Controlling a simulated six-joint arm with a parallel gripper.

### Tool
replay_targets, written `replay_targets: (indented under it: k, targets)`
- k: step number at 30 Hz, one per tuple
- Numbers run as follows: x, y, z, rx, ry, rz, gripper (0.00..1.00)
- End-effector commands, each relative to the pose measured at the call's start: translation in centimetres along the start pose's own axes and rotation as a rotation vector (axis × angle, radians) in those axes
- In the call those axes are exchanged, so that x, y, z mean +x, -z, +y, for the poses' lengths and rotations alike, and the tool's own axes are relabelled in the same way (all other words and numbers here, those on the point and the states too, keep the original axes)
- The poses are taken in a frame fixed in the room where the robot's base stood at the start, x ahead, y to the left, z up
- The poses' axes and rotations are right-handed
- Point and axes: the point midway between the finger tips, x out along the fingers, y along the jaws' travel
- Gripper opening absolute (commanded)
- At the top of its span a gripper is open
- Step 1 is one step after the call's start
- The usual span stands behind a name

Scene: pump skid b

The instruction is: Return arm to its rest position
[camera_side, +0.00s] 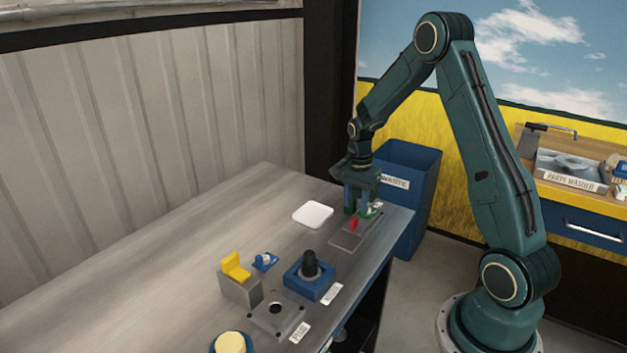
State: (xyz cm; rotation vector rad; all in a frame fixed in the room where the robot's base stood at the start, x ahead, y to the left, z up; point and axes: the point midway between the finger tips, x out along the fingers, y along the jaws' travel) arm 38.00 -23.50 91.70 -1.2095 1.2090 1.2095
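My green arm reaches over from its base at the right. My gripper (361,208) points down at the table's back right, low over the tabletop. A small red piece (354,224) and a small green and white piece (371,211) show right at the fingertips. The fingers look a little apart, but I cannot tell whether they grip anything or touch these pieces. A flat marked plate or tray (347,239) lies just in front of the gripper.
On the table (150,265) are a white pad (313,215), a yellow part on a grey block (240,290), a blue block with a black knob (310,282), a square plate (278,315) and a yellow round cap (231,343). A blue waste bin (415,180) stands behind.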

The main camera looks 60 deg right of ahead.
Motion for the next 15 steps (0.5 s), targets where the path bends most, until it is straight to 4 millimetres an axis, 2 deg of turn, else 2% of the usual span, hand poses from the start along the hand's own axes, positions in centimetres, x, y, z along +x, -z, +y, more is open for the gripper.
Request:
replay_targets:
  k: [8, 11, 15]
  targets:
    - [-0.9, -0.5, -0.1, -0.027, 0.009, 0.006, 0.35]
    - [-2.1, -1.2, -0.1, -0.067, 0.02, 0.013, 0.35]
    - [-4.7, -2.9, 0.0, -0.158, 0.046, 0.03, 0.35]
